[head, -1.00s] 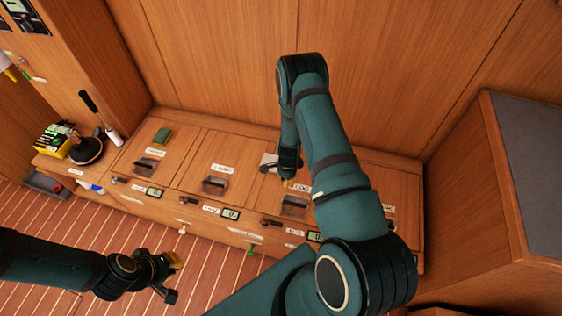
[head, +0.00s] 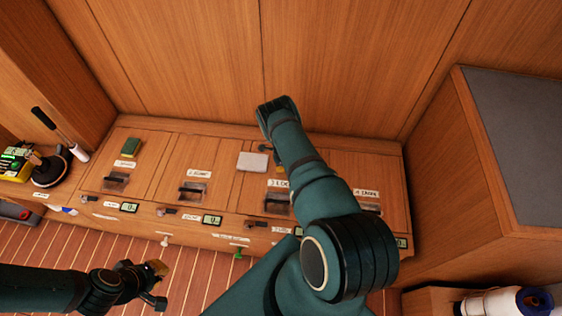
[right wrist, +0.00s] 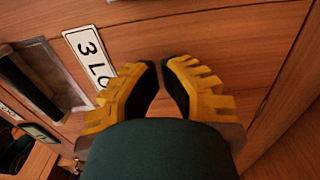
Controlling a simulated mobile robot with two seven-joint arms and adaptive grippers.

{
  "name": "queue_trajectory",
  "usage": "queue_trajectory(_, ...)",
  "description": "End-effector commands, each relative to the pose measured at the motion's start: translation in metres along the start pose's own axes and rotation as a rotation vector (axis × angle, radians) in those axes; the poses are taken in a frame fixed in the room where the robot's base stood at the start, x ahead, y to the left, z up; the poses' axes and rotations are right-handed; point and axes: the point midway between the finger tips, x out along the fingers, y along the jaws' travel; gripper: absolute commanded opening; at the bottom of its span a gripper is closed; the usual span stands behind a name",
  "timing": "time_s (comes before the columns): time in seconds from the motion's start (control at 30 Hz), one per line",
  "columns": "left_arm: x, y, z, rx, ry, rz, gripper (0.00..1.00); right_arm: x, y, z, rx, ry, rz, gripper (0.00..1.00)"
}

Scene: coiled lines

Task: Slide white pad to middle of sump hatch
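The white pad (head: 252,161) lies flat on the hatch labelled 3, toward its back left. My right gripper (right wrist: 161,75) is shut with nothing between its fingertips, above bare wood beside that label. In the head view my right arm mostly hides this gripper, just right of the pad; I cannot tell whether they touch. The pad is not visible in the right wrist view. The hatch left of the pad (head: 215,157) has a label too small to read surely, perhaps sump. My left gripper (head: 158,284) is open and empty, low over the floor at left.
A green pad (head: 131,146) lies on the leftmost hatch. The hatches have recessed dark handles, and small displays (head: 212,220) line the front. The wood wall rises behind. A grey-topped cabinet (head: 520,140) stands at right. A black round-based tool (head: 50,168) stands at far left.

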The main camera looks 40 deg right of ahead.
Motion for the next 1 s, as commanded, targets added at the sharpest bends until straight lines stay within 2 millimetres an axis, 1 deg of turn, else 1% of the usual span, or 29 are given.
queue_trajectory(0.03, 0.006, -0.002, 0.0, 0.0, 0.002, 0.0, 0.0, 0.014, 0.0, 0.0, -0.002, 0.0, 0.0, 0.0)
queue_trajectory(0.07, 0.007, -0.003, 0.0, 0.0, 0.003, 0.0, 0.0, 0.019, 0.001, 0.0, -0.002, 0.0, 0.0, 0.0)
queue_trajectory(0.2, 0.008, -0.003, -0.001, 0.001, 0.004, 0.0, 0.0, 0.016, 0.0, 0.023, -0.006, -0.001, -0.002, 0.0)
queue_trajectory(0.4, 0.01, -0.004, -0.001, 0.001, 0.005, 0.0, 0.0, 0.015, 0.001, 0.038, -0.003, 0.0, 0.0, 0.0)
queue_trajectory(0.83, 0.01, -0.004, -0.001, 0.001, 0.005, 0.0, 0.0, 0.015, 0.0, 0.04, -0.002, 0.0, -0.001, 0.0)
queue_trajectory(1.0, 0.01, -0.004, -0.001, 0.001, 0.005, 0.0, 0.0, 0.014, 0.0, 0.036, 0.0, -0.001, 0.0, 0.0)
